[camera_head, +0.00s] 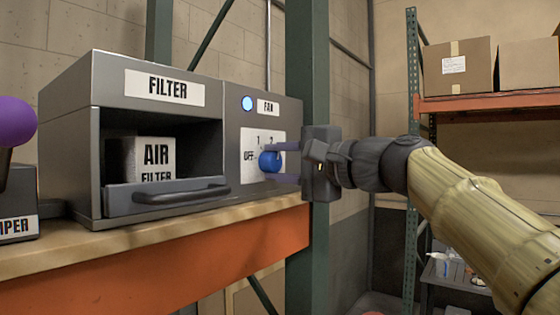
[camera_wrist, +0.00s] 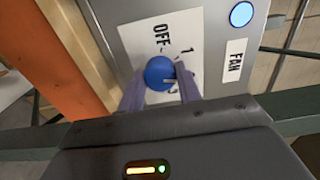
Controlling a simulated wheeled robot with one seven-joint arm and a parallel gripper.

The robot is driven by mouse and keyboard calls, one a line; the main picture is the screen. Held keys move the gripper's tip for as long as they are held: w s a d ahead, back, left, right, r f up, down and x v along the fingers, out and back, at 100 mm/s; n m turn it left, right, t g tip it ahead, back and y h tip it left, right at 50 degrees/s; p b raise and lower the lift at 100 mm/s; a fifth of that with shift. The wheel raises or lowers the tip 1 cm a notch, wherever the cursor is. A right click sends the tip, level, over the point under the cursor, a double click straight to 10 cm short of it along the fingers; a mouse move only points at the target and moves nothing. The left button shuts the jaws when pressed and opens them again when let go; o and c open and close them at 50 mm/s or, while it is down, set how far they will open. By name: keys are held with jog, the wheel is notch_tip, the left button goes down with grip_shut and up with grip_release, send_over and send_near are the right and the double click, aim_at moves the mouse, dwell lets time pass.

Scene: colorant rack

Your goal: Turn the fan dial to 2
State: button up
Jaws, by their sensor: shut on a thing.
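The fan dial (camera_head: 269,161) is a blue round knob on a white plate marked OFF, 1 and 2, on the grey front panel of the filter box (camera_head: 165,89). My gripper (camera_head: 275,162) reaches it from the right and is shut on the dial. In the wrist view the blue dial (camera_wrist: 159,73) sits between my two fingers (camera_wrist: 160,88). OFF and 1 can be read there; the 2 is hidden. I cannot tell exactly which mark the dial points to. A round blue light (camera_head: 248,103) beside the FAN label (camera_head: 268,107) is lit.
The filter box has an open bay with an air filter carton (camera_head: 155,160) and a dark handle (camera_head: 168,195) jutting out in front. A green post (camera_head: 307,100) stands just behind my gripper. A purple knob (camera_head: 15,122) is at far left.

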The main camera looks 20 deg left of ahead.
jog(key=shift+m, duration=1.1)
jog(key=o, duration=1)
jog(key=shift+w, duration=0.1)
jog(key=shift+d+f, duration=0.15)
jog(key=shift+d, duration=0.35)
jog(key=b+v, duration=0.6)
jog(key=v, duration=1)
jog(key=shift+s+d, duration=0.2)
jog(key=shift+s, duration=0.1)
